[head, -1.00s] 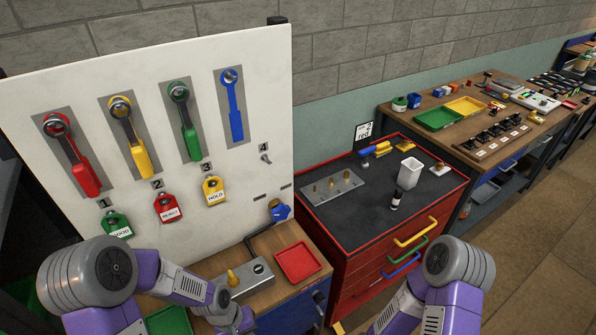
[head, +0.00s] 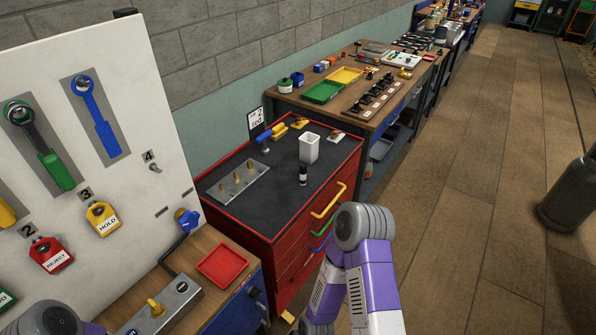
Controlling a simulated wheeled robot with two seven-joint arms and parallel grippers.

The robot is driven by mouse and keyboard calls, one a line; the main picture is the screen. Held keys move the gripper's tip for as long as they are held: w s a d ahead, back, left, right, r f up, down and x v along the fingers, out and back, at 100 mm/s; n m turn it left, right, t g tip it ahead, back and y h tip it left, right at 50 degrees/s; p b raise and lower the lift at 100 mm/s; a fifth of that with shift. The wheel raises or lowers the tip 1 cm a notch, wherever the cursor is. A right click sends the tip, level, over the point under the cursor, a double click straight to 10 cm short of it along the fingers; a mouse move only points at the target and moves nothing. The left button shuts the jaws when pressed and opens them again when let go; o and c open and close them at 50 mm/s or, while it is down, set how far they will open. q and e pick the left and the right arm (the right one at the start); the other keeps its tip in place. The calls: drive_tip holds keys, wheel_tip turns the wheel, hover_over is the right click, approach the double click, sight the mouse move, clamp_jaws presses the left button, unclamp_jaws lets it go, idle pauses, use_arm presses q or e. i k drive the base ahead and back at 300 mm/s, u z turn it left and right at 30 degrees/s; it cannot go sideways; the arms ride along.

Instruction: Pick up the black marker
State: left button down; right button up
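A small upright black cylinder with a pale band (head: 303,176) stands on the dark top of the red tool cabinet (head: 232,227), just in front of a white cup (head: 309,148). It looks like the black marker, but it is too small to be certain. No other marker shows clearly. My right arm comes in at the bottom centre, in front of the cabinet's drawers, and its gripper is not visible. Only a piece of my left arm shows at the bottom left corner; its gripper is out of view.
A metal plate with brass pegs (head: 238,183) lies left of the cylinder. Yellow and blue tools sit at the cabinet's back. A red tray (head: 222,264) rests on the lower bench at left. A long bench with trays (head: 322,91) stands behind; the floor at right is largely open.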

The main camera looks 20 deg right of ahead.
sight(303, 166)
drive_tip(key=z, duration=2.55)
drive_tip(key=i, duration=2.05)
drive_tip(key=u, duration=3.45)
